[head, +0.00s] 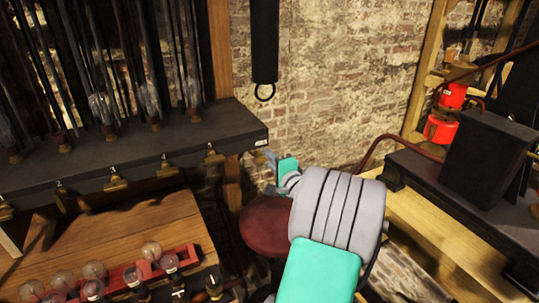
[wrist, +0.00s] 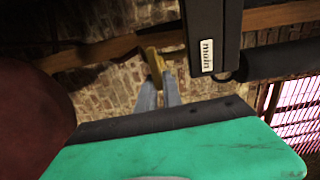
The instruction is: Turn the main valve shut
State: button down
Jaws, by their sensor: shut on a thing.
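The main valve's brass handle (wrist: 153,62) shows in the wrist view below a dark beam, beside a black block with a white label (wrist: 207,55) reading "main". My gripper (wrist: 158,82) has its two grey fingers shut on the handle's near end. The handle slants slightly in that view. In the head view my gripper (head: 268,158) is at the right end of the black shelf, just under a small white label (head: 262,143). The main valve cannot be made out there.
Several other brass valves (head: 214,155) line the black shelf's (head: 190,138) front edge. A round red seat (head: 265,226) is below my arm. Bulbs sit in a red rack (head: 145,272) on a wooden table (head: 120,232). A black box (head: 485,158) stands at right.

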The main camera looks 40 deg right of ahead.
jog(key=shift+f, duration=0.1)
dwell(0.5)
jog(key=c, duration=1.5)
grip_release()
jog(key=b+v, duration=0.1)
jog(key=v, duration=0.6)
jog(key=shift+s+a, duration=0.2)
jog(key=shift+s, duration=0.2)
